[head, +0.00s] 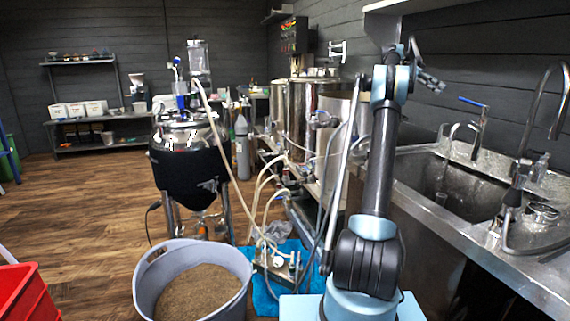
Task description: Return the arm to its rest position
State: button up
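My arm rises from its blue base at the bottom centre right in the head view, with the upper link nearly upright. Its blue wrist joints are folded at the top, in front of the steel vessels and the wall. My gripper (429,80) appears small and dark at the upper right of the arm, above the sink side. Its fingers are too small to tell whether they are open or shut, and I see nothing clearly held. A long thin grey rod (343,170) slants down just left of the arm. I cannot tell what it is fixed to.
A steel sink (455,200) with taps lies close to the right. Steel vessels (305,105) stand behind. A grey tub of grain (147,290), a pump (280,266) with hoses and a black-jacketed fermenter (187,165) stand left. A red crate (25,292) is at lower left.

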jog(key=s+a+f+n+t+y, duration=0.3)
jog(key=s+a+n, duration=0.4)
jog(key=s+a, duration=0.55)
jog(key=s+a+f+n+t, duration=0.35)
jog(key=s+a+n, duration=0.45)
jog(key=a, duration=0.8)
jog(key=s+a+f+n+t+y, duration=0.1)
jog(key=s+a+f+n+y, duration=0.1)
jog(key=s+a+f, duration=0.4)
jog(key=s+a+f+n+t+y, duration=0.1)
jog(key=s+a+f+n, duration=0.4)
jog(key=s+f, duration=0.8)
jog(key=s+a+f+n+t+y, duration=0.1)
jog(key=s+a+f+n+y, duration=0.2)
jog(key=s+a+f, duration=0.6)
notch_tip(320, 180, down, 5)
jog(key=shift+s+r+n, duration=0.15)
jog(key=shift+s+n, duration=0.35)
jog(key=shift+t, duration=0.25)
jog(key=shift+w+f, duration=0.2)
jog(key=shift+w, duration=0.25)
